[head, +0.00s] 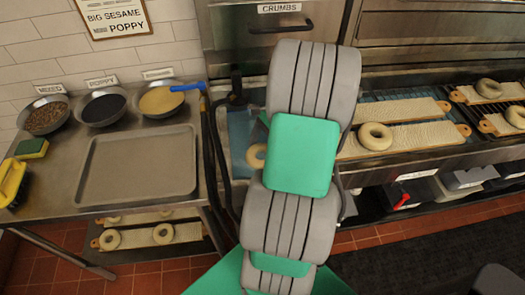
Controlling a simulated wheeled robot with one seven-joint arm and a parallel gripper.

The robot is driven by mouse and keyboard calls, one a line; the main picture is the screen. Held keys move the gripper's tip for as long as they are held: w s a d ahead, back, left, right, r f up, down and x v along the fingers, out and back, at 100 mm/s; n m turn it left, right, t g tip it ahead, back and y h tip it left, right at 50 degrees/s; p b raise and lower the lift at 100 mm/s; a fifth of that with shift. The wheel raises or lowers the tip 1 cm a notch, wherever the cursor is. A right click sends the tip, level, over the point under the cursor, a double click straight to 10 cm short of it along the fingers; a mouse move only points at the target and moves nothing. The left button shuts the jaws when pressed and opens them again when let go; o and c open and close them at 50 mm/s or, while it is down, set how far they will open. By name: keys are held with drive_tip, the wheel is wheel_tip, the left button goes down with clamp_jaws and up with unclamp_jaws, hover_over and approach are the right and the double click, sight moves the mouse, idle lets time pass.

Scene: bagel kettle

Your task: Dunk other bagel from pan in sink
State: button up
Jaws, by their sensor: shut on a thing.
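My arm fills the middle of the head view, and my gripper is hidden behind its links, so its fingers and anything in them cannot be seen. A blue basin (238,128), which looks like the sink, is behind the arm, mostly covered by it. One pale bagel (255,156) shows at the arm's left edge, at the basin; the arm hides part of it. I cannot tell whether it is held. The flat metal pan (138,192) on the left counter is empty.
Bowls of toppings (103,108) stand behind the pan, with a sponge (32,148) at left. Bagels lie on a shelf (190,234) below. On the right, a bagel (375,136) sits on a cloth-covered board (420,137), with others beyond. Dark tubes or rods run beside the basin.

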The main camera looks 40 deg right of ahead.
wheel_tip(320, 180, up, 10)
drive_tip(key=p, duration=1.1)
drive_tip(key=shift+r, duration=0.2)
